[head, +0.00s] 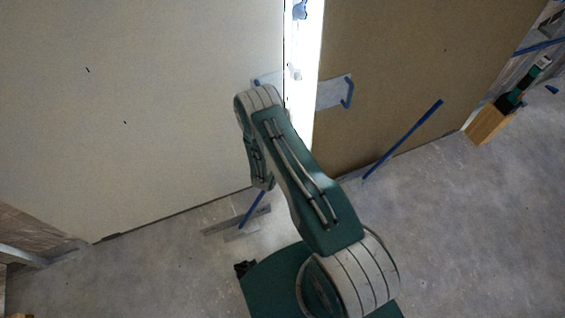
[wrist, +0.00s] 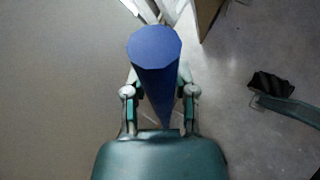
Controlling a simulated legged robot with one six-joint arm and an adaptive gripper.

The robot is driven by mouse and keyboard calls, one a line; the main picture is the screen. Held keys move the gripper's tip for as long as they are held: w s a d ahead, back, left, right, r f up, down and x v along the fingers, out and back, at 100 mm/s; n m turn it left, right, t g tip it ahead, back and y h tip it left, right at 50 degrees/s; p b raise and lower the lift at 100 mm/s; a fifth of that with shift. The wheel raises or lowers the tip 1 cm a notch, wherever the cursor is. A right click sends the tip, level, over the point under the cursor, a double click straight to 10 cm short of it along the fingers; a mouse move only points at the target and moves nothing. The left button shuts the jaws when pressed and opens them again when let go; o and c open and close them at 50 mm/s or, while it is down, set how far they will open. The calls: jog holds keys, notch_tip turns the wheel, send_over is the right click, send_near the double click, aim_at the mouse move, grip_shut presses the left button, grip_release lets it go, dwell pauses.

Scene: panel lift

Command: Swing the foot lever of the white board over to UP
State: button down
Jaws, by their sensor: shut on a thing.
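The white board (head: 140,110) stands upright on the left in the head view, its lower edge close to the floor. Its blue foot lever (head: 252,210) slants up from a grey metal foot (head: 222,225) near the board's lower right corner. In the wrist view the blue lever (wrist: 155,65) runs between the fingers of my gripper (wrist: 159,92), its flat end towards the camera. My gripper is shut on the lever. In the head view my arm hides the upper part of the lever and most of the gripper. No UP mark is readable.
A brown board (head: 400,70) stands to the right, beyond a bright gap (head: 300,110). A second blue lever (head: 405,140) leans in front of it. A green-black tool (head: 520,88) sits by a wooden block (head: 488,125) at far right. The concrete floor (head: 450,220) at right is clear.

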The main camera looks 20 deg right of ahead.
jog(key=shift+s+d+f, duration=0.1)
jog(key=shift+d, duration=0.1)
jog(key=c, duration=0.7)
grip_release()
jog(key=o, duration=0.3)
jog(key=shift+d, duration=0.2)
jog(key=shift+s+a, duration=0.15)
jog(key=shift+a, duration=0.1)
jog(key=v, duration=1.1)
jog(key=shift+r, duration=0.3)
